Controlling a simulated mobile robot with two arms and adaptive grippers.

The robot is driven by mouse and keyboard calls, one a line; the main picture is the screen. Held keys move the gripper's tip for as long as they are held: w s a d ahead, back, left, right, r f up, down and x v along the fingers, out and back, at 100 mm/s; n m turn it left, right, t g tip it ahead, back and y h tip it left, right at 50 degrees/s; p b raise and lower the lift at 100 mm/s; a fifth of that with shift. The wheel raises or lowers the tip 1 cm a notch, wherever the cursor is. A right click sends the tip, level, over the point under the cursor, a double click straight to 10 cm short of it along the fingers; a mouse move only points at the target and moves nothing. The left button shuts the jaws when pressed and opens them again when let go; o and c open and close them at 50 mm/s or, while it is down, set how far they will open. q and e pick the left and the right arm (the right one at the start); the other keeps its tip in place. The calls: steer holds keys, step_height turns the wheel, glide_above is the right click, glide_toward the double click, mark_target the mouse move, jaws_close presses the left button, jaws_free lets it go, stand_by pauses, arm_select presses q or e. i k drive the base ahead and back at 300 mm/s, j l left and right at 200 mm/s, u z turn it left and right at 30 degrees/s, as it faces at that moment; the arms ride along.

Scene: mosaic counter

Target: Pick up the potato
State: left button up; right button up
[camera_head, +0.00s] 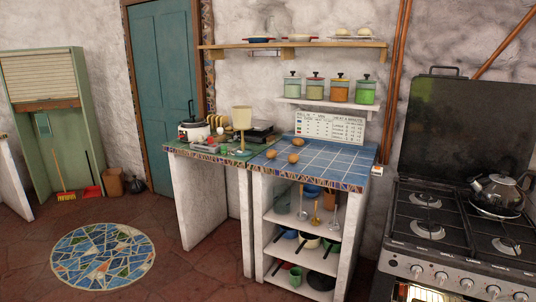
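Three small brown roundish items that look like potatoes lie on the blue tiled counter (340,160). One potato (271,154) is at the left, one potato (293,158) is nearest the front edge, and one potato (298,142) is farther back. They are small in the picture, and I cannot tell their kind for certain. Nothing covers them. Neither of my grippers is in view.
A recipe board (330,127) stands behind. A stove (460,235) with a kettle (497,191) is at right. Floor in front (190,275) is clear.

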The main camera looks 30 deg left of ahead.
mark_target(271, 153)
steer(key=i+j+u, duration=0.1)
steer(key=j, duration=0.35)
steer(key=i+j+u, duration=0.1)
steer(key=j, duration=0.3)
steer(key=i+j, duration=0.3)
steer(key=i+j+u, duration=0.15)
steer(key=j, duration=0.35)
steer(key=i+u, duration=0.25)
steer(key=i, duration=0.4)
steer(key=i+l+u, duration=0.1)
steer(key=i+u, duration=0.2)
steer(key=i, duration=0.4)
